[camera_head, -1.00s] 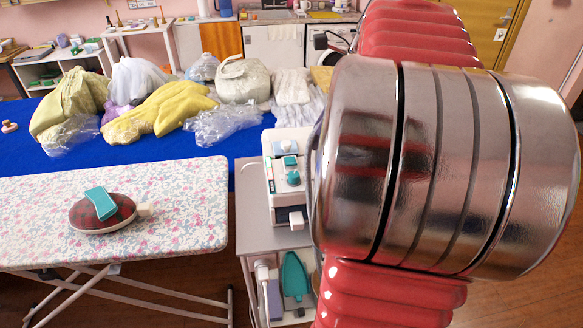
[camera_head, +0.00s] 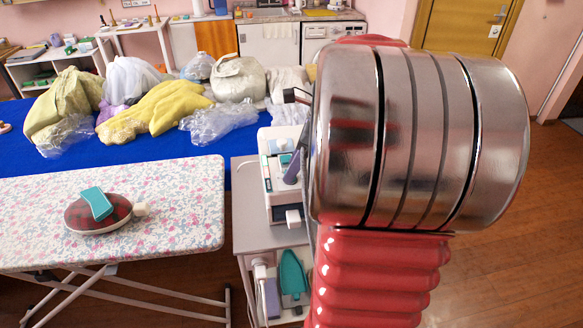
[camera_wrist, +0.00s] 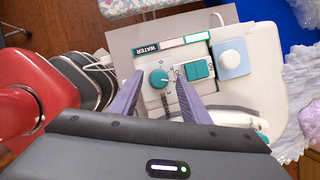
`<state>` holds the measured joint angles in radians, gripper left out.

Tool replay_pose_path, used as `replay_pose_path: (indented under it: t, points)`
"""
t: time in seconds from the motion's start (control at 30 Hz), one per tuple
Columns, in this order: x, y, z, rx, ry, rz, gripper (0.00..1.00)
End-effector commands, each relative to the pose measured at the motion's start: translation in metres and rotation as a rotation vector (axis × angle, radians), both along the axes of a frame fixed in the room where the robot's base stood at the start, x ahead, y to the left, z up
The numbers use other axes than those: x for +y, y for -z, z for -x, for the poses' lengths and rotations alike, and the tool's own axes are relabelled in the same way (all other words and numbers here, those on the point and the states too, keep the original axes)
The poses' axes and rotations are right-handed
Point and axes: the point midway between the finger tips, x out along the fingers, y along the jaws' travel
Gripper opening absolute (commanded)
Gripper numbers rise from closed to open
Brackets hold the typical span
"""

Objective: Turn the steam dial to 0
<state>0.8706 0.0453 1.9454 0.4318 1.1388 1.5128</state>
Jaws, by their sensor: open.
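The steam station (camera_head: 278,205) is a white unit with teal controls on the grey cart, partly hidden by my arm in the head view. In the wrist view, a round teal dial (camera_wrist: 159,78) with a pale pointer mark sits on its panel (camera_wrist: 150,98). I take it for the steam dial; its number marks are too small to read. My gripper (camera_wrist: 160,75) is open, with its two purple fingers on either side of the dial. I cannot tell whether they touch it. In the head view, one finger (camera_head: 292,168) shows over the panel and hides the dial.
Beside the dial are a teal rocker switch (camera_wrist: 199,70) and a white round knob on a light blue plate (camera_wrist: 232,58). The ironing board (camera_head: 170,190) with a tartan pressing cushion (camera_head: 98,214) stands left. Bagged garments (camera_head: 160,110) lie on the blue table (camera_head: 150,160).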

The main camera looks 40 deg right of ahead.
Motion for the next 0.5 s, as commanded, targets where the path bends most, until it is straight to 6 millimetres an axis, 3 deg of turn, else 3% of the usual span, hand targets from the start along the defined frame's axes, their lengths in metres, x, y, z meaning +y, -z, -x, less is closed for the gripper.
replay_pose_path:
  t: [0.13,0.43,0.5]
  points:
    - [0.0022,0.0095,-0.0032,0.000,-0.001,0.000,0.42]
    - [0.0026,0.0111,-0.0040,0.000,-0.001,0.000,0.42]
    - [0.0026,0.0110,-0.0039,0.000,-0.001,0.000,0.38]
